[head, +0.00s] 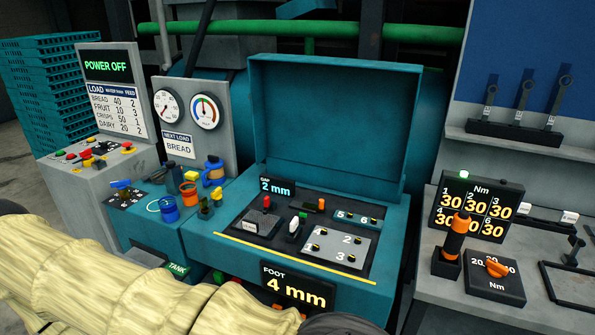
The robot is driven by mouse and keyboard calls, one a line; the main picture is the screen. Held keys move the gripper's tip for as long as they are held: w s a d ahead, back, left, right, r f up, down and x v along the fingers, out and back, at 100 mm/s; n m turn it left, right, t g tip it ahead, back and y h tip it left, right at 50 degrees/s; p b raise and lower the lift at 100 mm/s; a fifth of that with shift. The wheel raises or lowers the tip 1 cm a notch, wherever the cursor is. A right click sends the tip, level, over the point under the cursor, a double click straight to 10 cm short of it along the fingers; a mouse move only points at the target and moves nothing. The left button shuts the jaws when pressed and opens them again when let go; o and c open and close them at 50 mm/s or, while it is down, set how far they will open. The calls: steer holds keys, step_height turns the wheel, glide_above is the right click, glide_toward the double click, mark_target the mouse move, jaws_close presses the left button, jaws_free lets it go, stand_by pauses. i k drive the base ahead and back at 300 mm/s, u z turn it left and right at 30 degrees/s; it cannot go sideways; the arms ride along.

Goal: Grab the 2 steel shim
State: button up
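Three thin grey upright pieces stand in a dark rack (515,130) on the shelf at upper right: a left one (491,92), a middle one (525,92) and a right one (559,92). They may be the steel shims, but I cannot read a 2 on any of them. My arm, in a pale padded sleeve, crosses the lower left of the head view. My gripper is not visible, so I cannot tell whether it is open or holds anything.
A teal cabinet (230,238) with a raised lid (335,120) stands in the middle, showing a "GAP 2 mm" display (277,187) and a "FOOT 4 mm" display (298,287). An orange-handled tool (456,235) stands upright on the right bench, beside a torque dial (496,268).

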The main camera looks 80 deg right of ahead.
mark_target(293, 225)
steer(key=k, duration=0.65)
steer(key=z, duration=1.5)
